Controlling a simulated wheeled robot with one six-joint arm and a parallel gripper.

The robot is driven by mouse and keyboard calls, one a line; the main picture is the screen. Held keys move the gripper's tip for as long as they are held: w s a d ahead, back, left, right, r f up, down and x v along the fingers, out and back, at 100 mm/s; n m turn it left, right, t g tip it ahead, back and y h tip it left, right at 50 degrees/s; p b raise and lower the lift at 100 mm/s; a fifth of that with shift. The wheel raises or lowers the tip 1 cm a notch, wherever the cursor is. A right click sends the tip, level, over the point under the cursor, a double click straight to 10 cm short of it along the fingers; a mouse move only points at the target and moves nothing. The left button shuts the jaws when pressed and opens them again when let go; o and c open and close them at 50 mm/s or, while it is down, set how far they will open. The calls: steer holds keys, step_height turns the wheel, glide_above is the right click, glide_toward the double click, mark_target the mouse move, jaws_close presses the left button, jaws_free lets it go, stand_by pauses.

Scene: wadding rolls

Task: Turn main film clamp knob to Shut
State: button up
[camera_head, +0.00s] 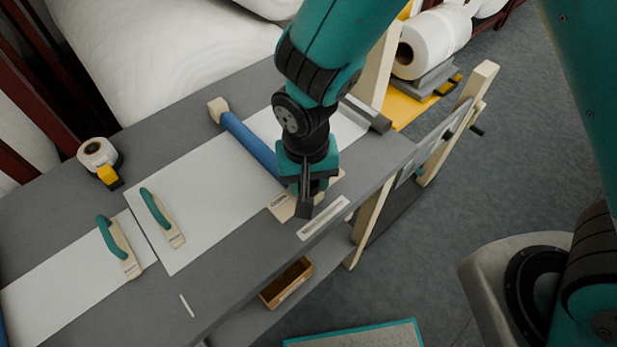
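My gripper (305,205) points down over the right part of the grey table, above a pale wooden plate (280,206) with small dark lettering that I cannot read. I cannot make out a clamp knob; my gripper and wrist cover part of this plate. Whether the fingers touch anything, or are parted, does not show. A blue roller (250,145) with a wooden end block (217,108) lies across the white film sheet (205,190), and its near end passes behind my gripper.
A pale slotted strip (324,218) lies just right of my gripper. Two green-handled wooden tools (162,217) (118,246) and a tape dispenser (100,160) are on the left.

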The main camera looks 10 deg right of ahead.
steer(key=shift+m, duration=0.7)
steer(key=shift+w, duration=0.1)
steer(key=o, duration=0.9)
steer(key=r+b, duration=0.1)
steer(key=r, duration=1.6)
steer(key=shift+a+r+b, duration=0.2)
steer(key=shift+r+b, duration=0.05)
steer(key=shift+b, duration=0.1)
